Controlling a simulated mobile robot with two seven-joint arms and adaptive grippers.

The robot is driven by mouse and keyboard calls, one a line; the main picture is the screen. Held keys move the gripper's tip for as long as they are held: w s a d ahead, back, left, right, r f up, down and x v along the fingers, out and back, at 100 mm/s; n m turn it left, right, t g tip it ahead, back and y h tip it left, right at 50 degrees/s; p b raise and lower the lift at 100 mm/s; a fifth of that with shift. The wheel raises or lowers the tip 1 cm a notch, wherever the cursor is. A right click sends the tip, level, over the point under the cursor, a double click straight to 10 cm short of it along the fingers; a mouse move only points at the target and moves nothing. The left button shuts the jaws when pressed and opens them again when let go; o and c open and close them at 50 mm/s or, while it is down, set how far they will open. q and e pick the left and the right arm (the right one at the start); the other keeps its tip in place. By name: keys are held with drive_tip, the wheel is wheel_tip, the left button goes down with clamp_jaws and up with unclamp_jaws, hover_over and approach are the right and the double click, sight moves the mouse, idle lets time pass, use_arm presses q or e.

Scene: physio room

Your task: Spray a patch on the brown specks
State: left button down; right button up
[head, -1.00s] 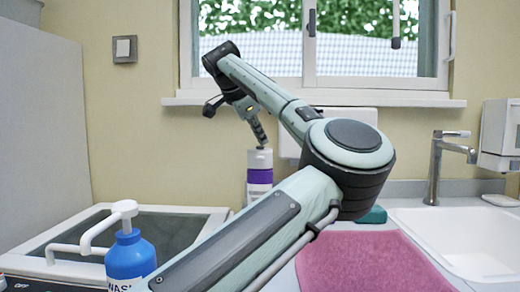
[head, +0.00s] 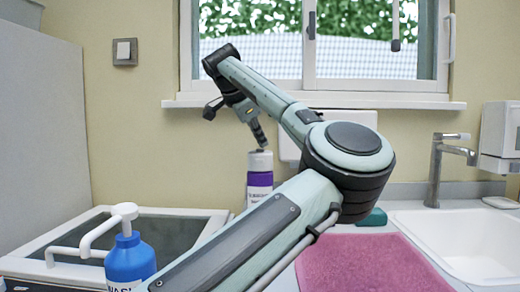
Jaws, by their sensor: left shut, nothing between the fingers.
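A slim white bottle or can with a purple band (head: 260,180) stands upright behind my left forearm, which hides its foot. My left gripper (head: 261,146) points down with its fingers closed together, right at the top of this bottle. I cannot tell whether the fingertips touch its top or are just apart from it. A blue pump bottle (head: 130,262) with a white pump head and a partly hidden label stands at the lower left. No brown specks show in the head view. My right gripper does not show.
A pink towel (head: 370,262) lies on the counter at the right, with a teal object (head: 373,217) behind it. A white sink (head: 460,240) and grey tap (head: 437,170) are further right. A dark-floored basin (head: 140,212) is at the left, a window behind.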

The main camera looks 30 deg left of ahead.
use_arm(q)
drive_tip(key=shift+f, duration=0.45)
idle(0.4)
drive_tip(key=shift+r, duration=0.4)
wheel_tip(320, 180, up, 6)
drive_tip(key=p, duration=0.5)
drive_tip(key=shift+p, duration=0.3)
